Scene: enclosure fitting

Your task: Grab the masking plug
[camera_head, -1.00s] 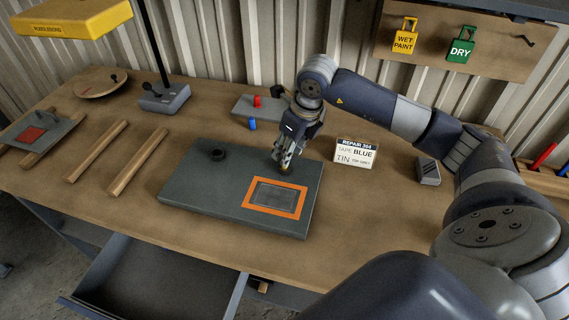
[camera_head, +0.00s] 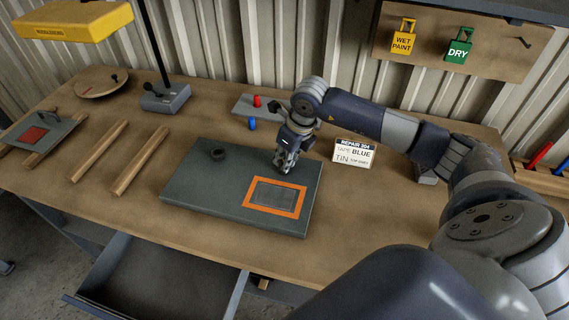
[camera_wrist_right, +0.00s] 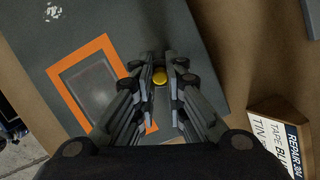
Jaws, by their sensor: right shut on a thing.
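The masking plug looks like a small yellow round piece (camera_wrist_right: 159,77) between the fingertips of my right gripper (camera_wrist_right: 160,82) in the right wrist view. My right gripper (camera_head: 284,166) is shut on it, at the back right part of the grey enclosure panel (camera_head: 190,190), behind the orange-taped window (camera_head: 274,197). In the head view the fingers hide the plug. I cannot tell whether it touches the panel. My left gripper is not in view.
A black ring (camera_head: 218,154) sits on the panel's left part. A grey tray (camera_head: 243,104) with a red piece (camera_head: 257,101) and a blue piece (camera_head: 252,124) nearby lies behind. A repair card (camera_head: 354,153) stands right of the gripper. Wooden rails (camera_head: 140,162) lie at left.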

